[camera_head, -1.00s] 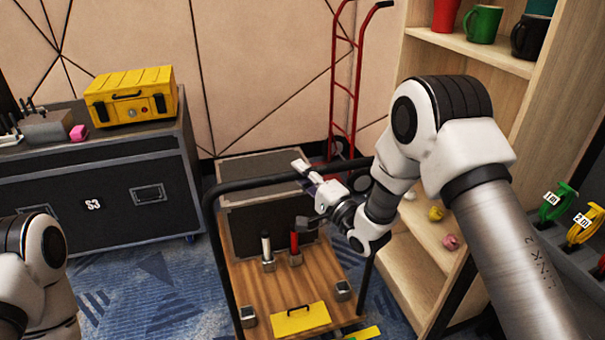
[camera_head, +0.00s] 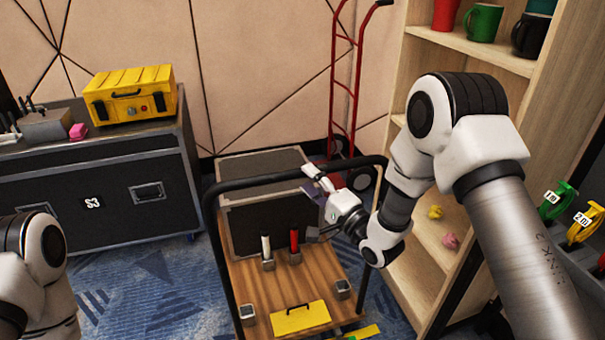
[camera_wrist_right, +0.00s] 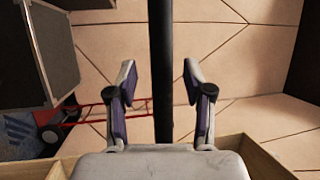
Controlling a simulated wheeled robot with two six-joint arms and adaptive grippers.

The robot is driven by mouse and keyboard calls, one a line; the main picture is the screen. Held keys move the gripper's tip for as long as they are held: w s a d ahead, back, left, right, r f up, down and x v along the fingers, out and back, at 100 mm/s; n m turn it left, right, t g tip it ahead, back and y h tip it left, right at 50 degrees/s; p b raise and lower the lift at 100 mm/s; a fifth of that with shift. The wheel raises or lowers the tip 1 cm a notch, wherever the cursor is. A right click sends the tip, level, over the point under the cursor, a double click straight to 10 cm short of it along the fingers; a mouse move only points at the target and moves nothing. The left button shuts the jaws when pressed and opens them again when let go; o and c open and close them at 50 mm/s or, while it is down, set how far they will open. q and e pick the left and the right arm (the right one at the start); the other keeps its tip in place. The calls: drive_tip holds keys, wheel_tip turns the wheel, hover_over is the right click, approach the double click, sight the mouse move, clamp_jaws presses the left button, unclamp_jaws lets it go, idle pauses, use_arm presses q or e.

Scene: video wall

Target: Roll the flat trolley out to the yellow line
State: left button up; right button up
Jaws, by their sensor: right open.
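The flat trolley (camera_head: 322,268) has a wooden deck and a black push handle (camera_head: 250,183) that arches over it. My right gripper (camera_head: 318,206) is open at the right part of the handle. In the right wrist view the black handle bar (camera_wrist_right: 161,45) runs upright between the two spread fingers (camera_wrist_right: 160,80), with space on both sides; I see no finger touching it. A yellow strip (camera_head: 364,332) shows at the bottom edge, partly cut off; I cannot tell if it is the yellow line. My left gripper is out of view.
On the deck are a dark case (camera_head: 270,222), several small tools and a yellow box (camera_head: 301,318). A red hand truck (camera_head: 335,95) stands behind. A wooden shelf (camera_head: 470,55) is close on the right. A black flight case (camera_head: 95,190) stands left; carpet between is clear.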

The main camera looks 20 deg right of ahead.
drive_tip(key=v, duration=0.8)
drive_tip(key=shift+s+d, duration=0.15)
drive_tip(key=shift+s, duration=0.15)
drive_tip(key=s+a+f+g+h+p, duration=0.2)
drive_tip(key=s+a+f+g+p, duration=0.1)
drive_tip(key=s+f+g+p, duration=0.45)
drive_tip(key=s+d+f+n+g+h+p, duration=0.1)
drive_tip(key=s+d+f+n+g+h, duration=0.2)
drive_tip(key=s, duration=0.9)
drive_tip(key=s+d+f+n+g+h+p, duration=0.2)
drive_tip(key=s+d+f+n+g+h, duration=0.1)
drive_tip(key=s+f+n+g, duration=0.4)
drive_tip(key=s+f+n, duration=0.1)
drive_tip(key=s+f, duration=0.2)
drive_tip(key=s, duration=0.2)
drive_tip(key=shift+n+g, duration=0.3)
drive_tip(key=shift+g, duration=0.05)
